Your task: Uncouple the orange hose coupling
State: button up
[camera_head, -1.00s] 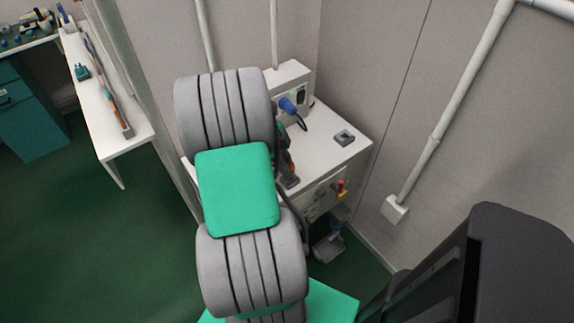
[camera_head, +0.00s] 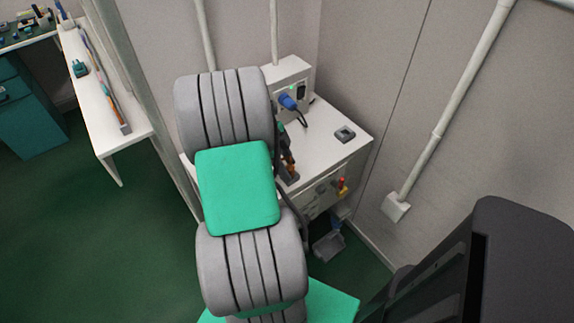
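A small orange-brown piece (camera_head: 287,159) shows on the white cabinet top just right of my arm, with dark parts above and below it. It may be the orange hose coupling, but it is too small and too covered to tell whether it is joined. A dark hose (camera_head: 303,228) runs down beside my arm near it. My grey and green arm fills the middle of the view and hides the left part of the cabinet top. My gripper cannot be made out; it is hidden behind the arm.
The white cabinet (camera_head: 335,160) stands in the corner, with a blue plug (camera_head: 288,102) in a wall-side box and a small grey block (camera_head: 345,134) on top. A red-and-yellow fitting (camera_head: 342,186) is on its front. A grey dustpan (camera_head: 328,246) lies below. Green floor is clear at left.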

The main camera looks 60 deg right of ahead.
jog(key=v, duration=0.7)
jog(key=shift+r, duration=0.4)
jog(key=shift+w, duration=0.15)
